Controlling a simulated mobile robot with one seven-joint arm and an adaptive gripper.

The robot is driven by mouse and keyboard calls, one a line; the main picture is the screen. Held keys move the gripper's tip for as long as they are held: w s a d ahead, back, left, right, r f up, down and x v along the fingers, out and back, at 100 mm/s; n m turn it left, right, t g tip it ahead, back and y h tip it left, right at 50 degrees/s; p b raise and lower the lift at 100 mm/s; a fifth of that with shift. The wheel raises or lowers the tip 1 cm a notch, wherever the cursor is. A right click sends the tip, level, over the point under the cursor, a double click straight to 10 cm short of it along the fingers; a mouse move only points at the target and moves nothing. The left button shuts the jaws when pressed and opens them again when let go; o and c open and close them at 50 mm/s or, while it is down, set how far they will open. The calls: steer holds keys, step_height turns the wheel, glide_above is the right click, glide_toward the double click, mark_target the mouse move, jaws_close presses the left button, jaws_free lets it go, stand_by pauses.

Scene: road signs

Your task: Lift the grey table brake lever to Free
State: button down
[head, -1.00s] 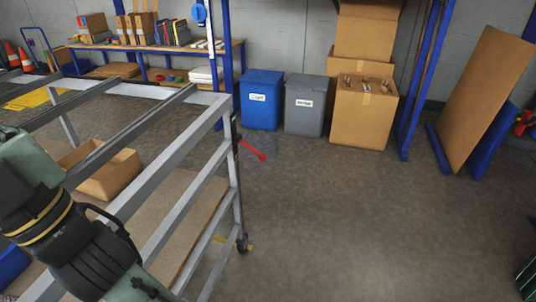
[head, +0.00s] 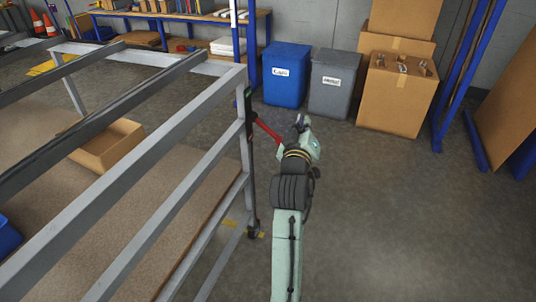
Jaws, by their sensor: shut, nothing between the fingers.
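A lever (head: 267,130) on the corner post of the grey metal table frame (head: 150,125) is red in the picture, not grey. It slopes down to the right from a dark bracket on the post, and its outer end meets the outline of my arm. My gripper (head: 301,121) is small and partly hidden by my wrist, just right of the lever's outer end. It looks shut and empty. I cannot tell whether it or my wrist touches the lever. No Free marking is readable.
A cardboard box (head: 108,148) sits on the table's lower shelf (head: 180,215). A blue bin (head: 287,80), a grey bin (head: 331,88) and stacked cardboard boxes (head: 396,100) stand behind. The floor (head: 420,220) to the right is clear.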

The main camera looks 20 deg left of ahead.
mark_target(269, 131)
steer(key=s+a+f+n, duration=0.3)
steer(key=a+f+n, duration=0.4)
steer(key=f+n, duration=0.1)
steer(key=s+a+f+n+g, duration=0.1)
steer(key=s+a+f+n, duration=0.2)
steer(key=a+f+n, duration=0.4)
step_height(269, 131, down, 3)
steer(key=n, duration=0.3)
steer(key=shift+r+n+g, duration=0.2)
steer(key=shift+n+g, duration=0.1)
steer(key=shift+n, duration=0.1)
steer(key=shift+w, duration=0.1)
steer(key=w+d+p, duration=0.1)
steer(key=w+p, duration=0.1)
steer(key=w, duration=0.9)
steer(key=shift+w+d+r, duration=0.2)
steer(key=shift+r, duration=0.2)
